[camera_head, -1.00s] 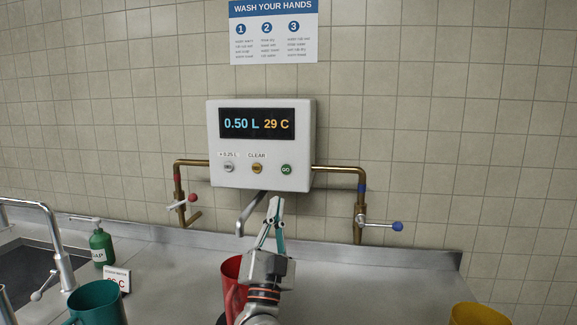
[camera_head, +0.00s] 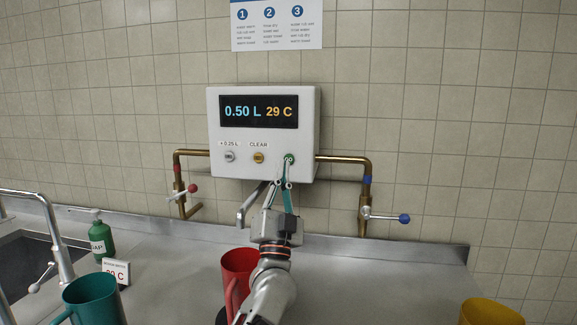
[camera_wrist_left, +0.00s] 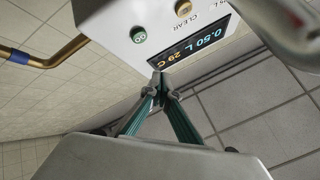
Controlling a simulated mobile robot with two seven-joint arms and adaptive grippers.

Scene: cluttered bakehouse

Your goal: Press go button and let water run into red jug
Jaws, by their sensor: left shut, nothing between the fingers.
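The white dispenser box (camera_head: 214,150) on the wall reads 0.50 L and 29 C. My left gripper (camera_head: 287,163) is shut and empty. Its tips overlap the lower part of the button in the head view, but in the wrist view they show apart from it, so they appear to be in front of the panel. The red jug (camera_head: 236,262) stands on the counter below the metal spout (camera_head: 249,206), partly hidden by my left arm. No water shows. My right gripper is out of view.
A +0.25 L button (camera_head: 230,157) and a CLEAR button (camera_head: 258,158) sit left of GO. Red (camera_head: 192,188) and blue (camera_head: 403,218) valve handles flank the box. A teal jug (camera_head: 92,300), soap bottle (camera_head: 101,240) and yellow jug (camera_head: 488,313) stand on the counter.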

